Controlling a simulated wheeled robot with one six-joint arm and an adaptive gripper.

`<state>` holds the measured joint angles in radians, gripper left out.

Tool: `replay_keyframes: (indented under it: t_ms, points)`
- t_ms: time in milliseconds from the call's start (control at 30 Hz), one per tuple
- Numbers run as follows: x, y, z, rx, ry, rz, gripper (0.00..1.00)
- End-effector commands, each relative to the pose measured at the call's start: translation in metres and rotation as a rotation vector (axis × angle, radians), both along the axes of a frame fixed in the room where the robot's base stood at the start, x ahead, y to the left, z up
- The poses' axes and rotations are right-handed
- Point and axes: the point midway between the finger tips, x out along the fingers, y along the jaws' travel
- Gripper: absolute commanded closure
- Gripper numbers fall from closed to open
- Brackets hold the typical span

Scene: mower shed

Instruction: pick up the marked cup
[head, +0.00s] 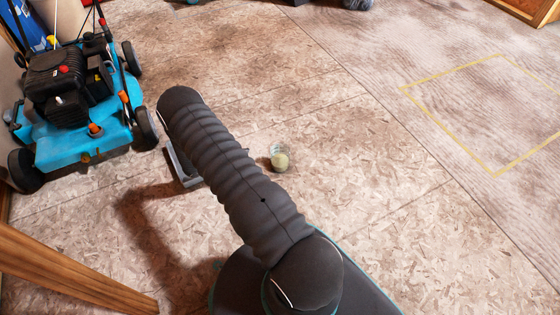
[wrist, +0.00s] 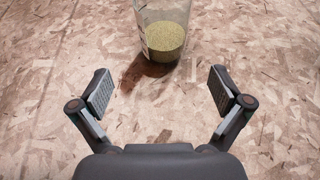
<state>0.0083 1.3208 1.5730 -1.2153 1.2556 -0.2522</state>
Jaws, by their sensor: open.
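A clear cup (wrist: 165,38) with a greenish-yellow grainy filling stands on the board floor, upright as far as I can see. Its top is cut off by the upper edge of the wrist view. In the head view the cup (head: 280,160) is small, just right of my arm. No mark can be made out clearly on it. My gripper (wrist: 160,90) is open and empty, its two padded fingers spread wide. The cup is ahead of the fingertips, roughly centred between them and not touched. In the head view my arm hides most of the gripper (head: 184,165).
A blue mower (head: 85,120) stands at the left. A wooden beam (head: 75,270) crosses the lower left. A yellow taped outline (head: 447,77) marks the floor at the right. A wooden piece (head: 530,8) is at the top right. The floor around the cup is clear.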

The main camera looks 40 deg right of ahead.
Motion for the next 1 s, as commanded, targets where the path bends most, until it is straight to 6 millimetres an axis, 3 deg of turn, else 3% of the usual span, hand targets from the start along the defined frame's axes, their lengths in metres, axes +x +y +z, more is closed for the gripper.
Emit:
replay_keyframes:
  t_ms: [300, 667, 1000]
  points:
    - [-0.016, -0.051, -0.022, 0.001, 0.000, -0.004, 0.00]
    - [-0.024, -0.075, -0.031, 0.001, 0.000, -0.003, 0.00]
    - [-0.039, -0.111, -0.044, 0.001, 0.000, -0.002, 0.00]
